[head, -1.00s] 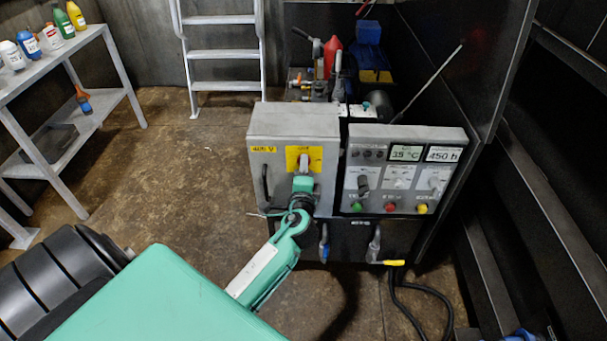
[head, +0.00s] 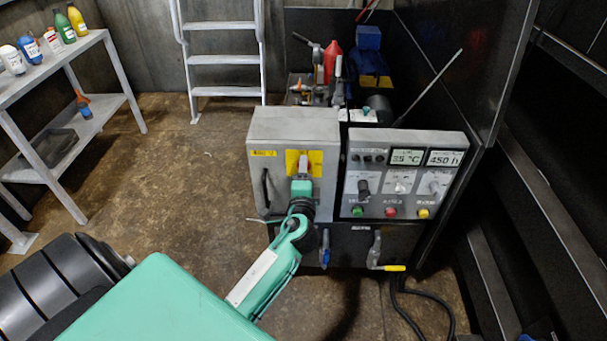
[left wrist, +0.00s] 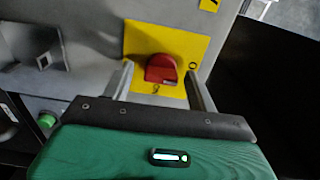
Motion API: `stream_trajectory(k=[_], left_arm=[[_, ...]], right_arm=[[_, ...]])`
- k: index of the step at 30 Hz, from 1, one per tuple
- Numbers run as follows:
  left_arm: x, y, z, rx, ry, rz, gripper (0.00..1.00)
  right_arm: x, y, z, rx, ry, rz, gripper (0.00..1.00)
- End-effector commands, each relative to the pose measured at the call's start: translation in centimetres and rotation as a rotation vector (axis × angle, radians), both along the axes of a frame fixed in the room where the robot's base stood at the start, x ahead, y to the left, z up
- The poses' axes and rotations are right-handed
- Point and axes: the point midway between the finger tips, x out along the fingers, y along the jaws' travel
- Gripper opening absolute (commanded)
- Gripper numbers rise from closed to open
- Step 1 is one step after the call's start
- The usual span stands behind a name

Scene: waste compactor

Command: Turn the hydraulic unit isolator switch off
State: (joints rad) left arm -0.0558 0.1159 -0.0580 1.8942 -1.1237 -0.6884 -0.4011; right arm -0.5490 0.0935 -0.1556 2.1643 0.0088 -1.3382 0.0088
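The isolator switch is a red rotary knob (left wrist: 162,69) on a yellow plate (left wrist: 140,40) in the left wrist view. In the head view the yellow plate (head: 291,161) is on the front of a grey cabinet (head: 292,123), and the knob is mostly hidden by my gripper. My left gripper (left wrist: 160,80) is open, with one finger on each side of the knob and visible gaps between. It also shows in the head view (head: 302,176), in front of the plate. I cannot tell which mark the knob points to. My right gripper is not in view.
A control panel (head: 405,144) with displays, knobs and coloured buttons stands right of the cabinet. Below are a blue-handled valve (head: 325,248) and a yellow-handled valve (head: 392,268). A dark wall is at right. A shelf (head: 70,57) with bottles stands left; the floor between is clear.

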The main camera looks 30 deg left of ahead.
Motion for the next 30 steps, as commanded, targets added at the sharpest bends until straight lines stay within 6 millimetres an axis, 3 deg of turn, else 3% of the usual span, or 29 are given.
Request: stream_trajectory(k=[8, 14, 24, 30], left_arm=[[-0.7, -0.4, 0.0, 0.0, 0.0, -0.001, 0.58], [-3.7, -2.3, -0.2, -0.002, 0.002, -0.001, 0.58], [-9.7, -5.9, -0.2, -0.001, 0.002, 0.001, 0.58], [-11.4, -7.0, 0.0, 0.0, 0.0, 0.0, 0.58]], right_arm=[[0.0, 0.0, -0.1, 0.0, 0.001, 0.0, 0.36], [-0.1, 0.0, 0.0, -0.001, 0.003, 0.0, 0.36], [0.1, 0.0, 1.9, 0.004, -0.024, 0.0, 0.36], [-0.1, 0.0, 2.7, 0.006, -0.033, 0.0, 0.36]])
